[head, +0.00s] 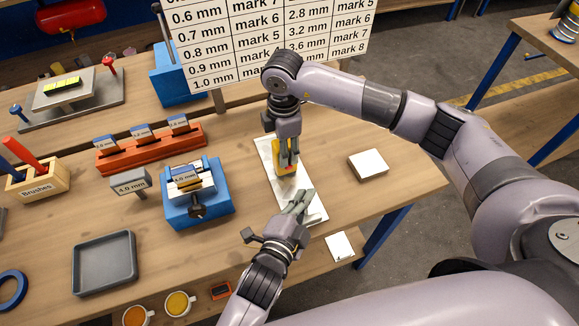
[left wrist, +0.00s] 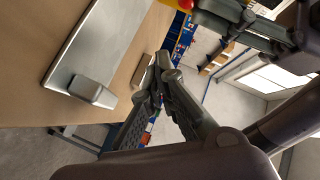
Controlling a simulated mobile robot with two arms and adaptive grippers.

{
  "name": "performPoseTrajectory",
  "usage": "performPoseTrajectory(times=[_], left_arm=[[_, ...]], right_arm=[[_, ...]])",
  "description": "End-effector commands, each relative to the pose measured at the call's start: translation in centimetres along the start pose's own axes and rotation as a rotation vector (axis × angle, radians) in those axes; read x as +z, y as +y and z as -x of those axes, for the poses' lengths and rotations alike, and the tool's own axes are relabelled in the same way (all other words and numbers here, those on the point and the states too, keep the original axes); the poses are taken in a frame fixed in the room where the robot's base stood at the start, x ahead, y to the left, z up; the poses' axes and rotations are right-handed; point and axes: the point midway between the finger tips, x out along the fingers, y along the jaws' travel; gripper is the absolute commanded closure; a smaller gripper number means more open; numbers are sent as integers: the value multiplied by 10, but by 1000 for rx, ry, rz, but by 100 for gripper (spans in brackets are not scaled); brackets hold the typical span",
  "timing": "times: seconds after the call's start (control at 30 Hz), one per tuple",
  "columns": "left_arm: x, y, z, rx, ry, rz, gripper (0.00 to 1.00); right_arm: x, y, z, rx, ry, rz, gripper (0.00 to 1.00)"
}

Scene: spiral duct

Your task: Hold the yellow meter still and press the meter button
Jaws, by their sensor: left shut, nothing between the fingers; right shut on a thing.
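The yellow meter (head: 285,172) stands on a pale metal plate (head: 312,207) on the bench. My right gripper (head: 288,160) comes down from above and is shut on the meter, hiding much of it. My left gripper (head: 302,197) is shut and empty, over or beside the near part of the plate, a little apart from the meter. In the left wrist view, the left fingers (left wrist: 160,72) are together. A small yellow part with red on it (left wrist: 183,4) shows at the top edge by the right gripper (left wrist: 240,22). I cannot make out the button clearly.
A white block (head: 368,165) lies right of the plate, and a white card (head: 340,246) near the bench edge. A blue clamp stand (head: 197,205) stands left. A grey block (left wrist: 92,91) sits at the plate's end. A marks board (head: 275,40) stands behind.

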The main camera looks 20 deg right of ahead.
Motion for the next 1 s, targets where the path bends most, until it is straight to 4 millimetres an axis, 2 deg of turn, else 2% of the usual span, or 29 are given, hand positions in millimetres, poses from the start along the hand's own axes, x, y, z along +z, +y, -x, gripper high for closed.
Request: performPoseTrajectory(times=[0.07,0.1,0.4,0.77,0.87,1.0], left_arm=[[0,0,0,0,0,0,100],[0,0,0,0,0,0,100],[0,0,0,0,0,0,100],[0,0,0,0,0,0,100],[0,0,0,0,0,0,100],[0,0,0,0,0,0,100]], right_arm=[[0,0,0,1,0,0,99],[0,0,0,1,0,0,61],[0,0,0,1,0,0,41],[0,0,3,1,0,0,40],[0,2,14,5,1,0,40],[0,2,41,6,0,1,40]])
